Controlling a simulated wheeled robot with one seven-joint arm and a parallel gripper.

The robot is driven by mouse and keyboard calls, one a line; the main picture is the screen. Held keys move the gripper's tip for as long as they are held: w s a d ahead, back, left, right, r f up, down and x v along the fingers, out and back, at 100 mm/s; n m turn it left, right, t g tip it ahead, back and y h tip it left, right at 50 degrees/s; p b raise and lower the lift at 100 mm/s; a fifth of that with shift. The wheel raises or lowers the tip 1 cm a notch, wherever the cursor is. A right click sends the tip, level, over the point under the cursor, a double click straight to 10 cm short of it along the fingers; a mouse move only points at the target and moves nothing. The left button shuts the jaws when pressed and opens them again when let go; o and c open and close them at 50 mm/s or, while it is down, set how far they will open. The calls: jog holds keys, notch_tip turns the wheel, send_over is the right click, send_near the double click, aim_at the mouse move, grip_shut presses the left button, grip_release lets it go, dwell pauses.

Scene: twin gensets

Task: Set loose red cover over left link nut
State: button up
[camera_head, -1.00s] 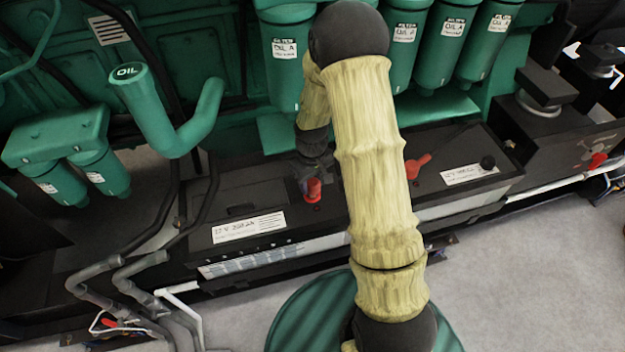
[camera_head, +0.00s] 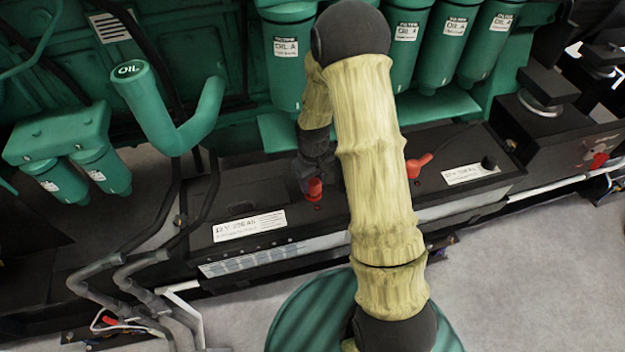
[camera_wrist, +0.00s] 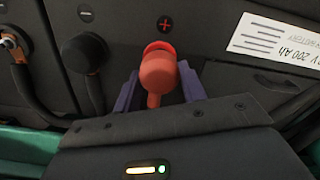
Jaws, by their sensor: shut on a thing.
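A red cover (camera_wrist: 157,78) is between the purple fingers of my gripper (camera_wrist: 160,92) in the wrist view, with its narrow tail pointing toward the gripper. My gripper is shut on it. A red ring (camera_wrist: 158,47) shows just past the cover, below a red plus mark; I cannot tell whether cover and ring touch. In the head view the red cover (camera_head: 315,188) is low over the top of the left battery (camera_head: 215,205), and my gripper (camera_head: 314,176) is partly behind my arm. The link nut is not visible.
Another red cover (camera_head: 418,165) is on the right battery (camera_head: 490,150). A black cap (camera_wrist: 86,52) with a cable and a bare bolted lug (camera_wrist: 9,42) lie left in the wrist view. Green oil filters (camera_head: 285,60) hang close behind my arm.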

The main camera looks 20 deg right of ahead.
jog(key=shift+f+b, duration=0.6)
jog(key=shift+f, duration=0.4)
jog(key=o, duration=1.3)
jog(key=shift+o, duration=0.2)
jog(key=shift+r+p, duration=2.95)
jog(key=shift+r, duration=0.6)
